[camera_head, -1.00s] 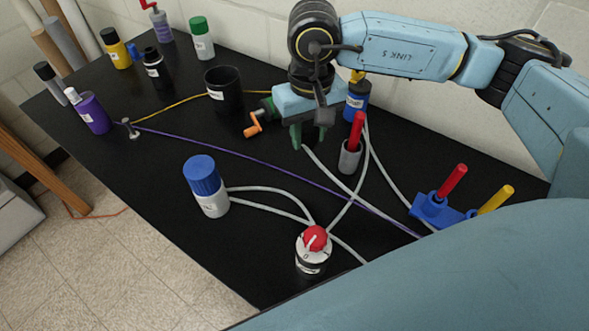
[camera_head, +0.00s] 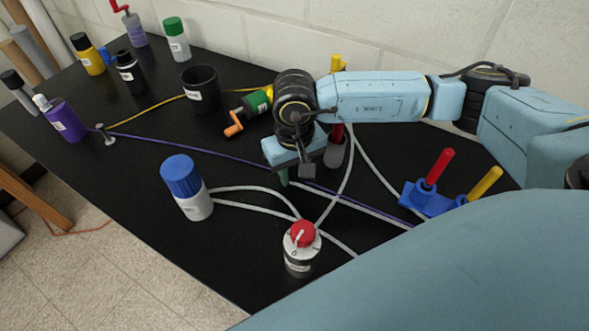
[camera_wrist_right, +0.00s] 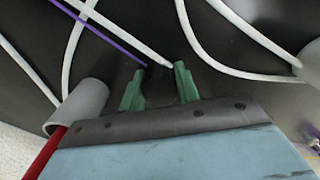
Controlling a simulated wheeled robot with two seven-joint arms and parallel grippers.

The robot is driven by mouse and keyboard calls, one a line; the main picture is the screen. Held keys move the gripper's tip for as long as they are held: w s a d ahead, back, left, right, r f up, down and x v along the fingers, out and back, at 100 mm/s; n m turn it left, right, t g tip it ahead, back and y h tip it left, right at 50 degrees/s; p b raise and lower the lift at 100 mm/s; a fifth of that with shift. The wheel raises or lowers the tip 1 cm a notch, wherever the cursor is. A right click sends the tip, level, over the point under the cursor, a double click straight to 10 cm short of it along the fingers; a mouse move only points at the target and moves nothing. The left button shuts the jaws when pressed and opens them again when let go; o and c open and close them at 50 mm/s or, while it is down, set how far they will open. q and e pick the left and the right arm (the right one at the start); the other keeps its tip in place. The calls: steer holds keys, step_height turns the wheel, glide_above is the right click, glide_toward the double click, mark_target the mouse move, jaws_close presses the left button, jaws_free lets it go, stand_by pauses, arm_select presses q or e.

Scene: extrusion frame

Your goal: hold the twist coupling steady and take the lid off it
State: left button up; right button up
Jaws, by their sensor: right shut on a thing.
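No label that I can read names the twist coupling. A white bottle with a blue lid (camera_head: 181,176) stands upright at front left. A white and black canister with a red cap (camera_head: 302,236) stands upright at the front; pale hoses run between them. My right gripper (camera_head: 284,177) is low over the table behind both, apart from them. In the right wrist view its green fingers (camera_wrist_right: 158,88) are shut on a dark piece (camera_wrist_right: 160,80) where a pale hose (camera_wrist_right: 130,42) ends. The arm partly hides that grip in the head view. My left gripper is out of view.
A grey holder with a red handle (camera_head: 336,152) stands close beside my right gripper. A blue rack (camera_head: 428,203) with red and yellow handles is at right. A black cup (camera_head: 201,90) and several bottles stand behind. A purple cord (camera_head: 232,153) crosses the table.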

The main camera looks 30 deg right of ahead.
steer(key=shift+f, duration=0.15)
steer(key=o, duration=1.1)
steer(key=shift+c, duration=0.2)
